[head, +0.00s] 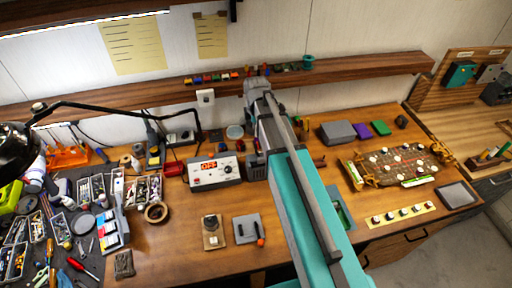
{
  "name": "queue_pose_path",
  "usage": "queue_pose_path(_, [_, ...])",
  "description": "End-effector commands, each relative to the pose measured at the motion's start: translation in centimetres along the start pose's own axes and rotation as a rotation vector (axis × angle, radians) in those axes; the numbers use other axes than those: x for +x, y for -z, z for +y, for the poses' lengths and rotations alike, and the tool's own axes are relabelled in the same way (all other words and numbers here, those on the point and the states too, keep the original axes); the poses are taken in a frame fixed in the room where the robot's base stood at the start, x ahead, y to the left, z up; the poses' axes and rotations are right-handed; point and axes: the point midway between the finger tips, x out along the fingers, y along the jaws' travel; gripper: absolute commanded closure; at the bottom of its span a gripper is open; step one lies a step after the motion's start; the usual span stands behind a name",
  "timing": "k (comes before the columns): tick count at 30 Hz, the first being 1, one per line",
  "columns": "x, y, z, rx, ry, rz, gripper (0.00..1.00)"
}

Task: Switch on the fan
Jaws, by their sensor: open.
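I cannot pick out a fan with certainty. A white control box (213,172) with a lit orange display reading OFF stands at the middle back of the wooden bench, left of my arm. It has knobs or buttons on its front. A small wooden plate with a dark part on it (212,232) lies near the front edge. Beside it is a grey pad (247,228) with a small dark and orange item. My teal and grey arm reaches up across the bench, its far joint near the shelf. My gripper is not visible.
A black desk lamp (15,150) and cluttered tool trays fill the left side. A wooden shelf (350,70) runs along the wall. A board with white knobs (400,165) and a strip of buttons (400,214) lie at right. Bare wood shows at the front middle.

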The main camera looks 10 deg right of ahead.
Motion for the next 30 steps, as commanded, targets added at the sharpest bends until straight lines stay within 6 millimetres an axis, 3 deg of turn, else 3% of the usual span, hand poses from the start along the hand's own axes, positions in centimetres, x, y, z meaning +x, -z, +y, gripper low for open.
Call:
queue_pose_path(17, [-0.1, -0.1, 0.3, -0.036, 0.000, 0.000, 0.54])
queue_pose_path(30, [2.2, -0.1, 0.3, -0.035, 0.000, 0.000, 0.54])
